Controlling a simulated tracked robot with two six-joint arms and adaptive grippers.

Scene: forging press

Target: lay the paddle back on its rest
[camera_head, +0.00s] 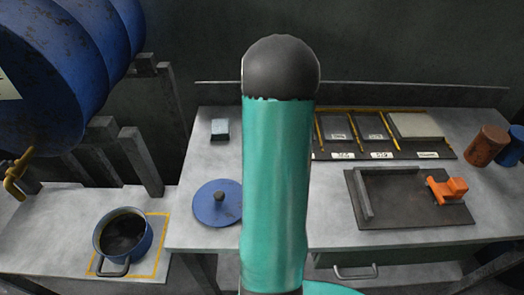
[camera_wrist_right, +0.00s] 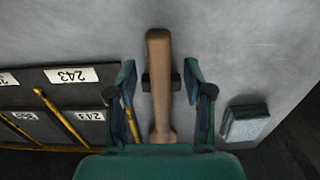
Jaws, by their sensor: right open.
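The paddle's wooden handle (camera_wrist_right: 158,60) shows in the right wrist view, between the two fingers of my right gripper (camera_wrist_right: 162,95). The fingers are open, with a gap on each side of the handle. A small dark block (camera_wrist_right: 176,82) shows at both sides of the handle, apparently under it, and looks like the rest. The paddle's lower part is hidden behind the gripper body. In the head view my teal arm hides the paddle and the right gripper. My left gripper is not in view.
Labelled compartments with yellow rods (camera_head: 376,128) lie right of my arm, a small grey-blue block (camera_head: 220,129) left. A blue lid (camera_head: 217,203), a blue pot (camera_head: 123,236), a dark plate with an orange clamp (camera_head: 448,189) and a rusty cup (camera_head: 487,146) stand around.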

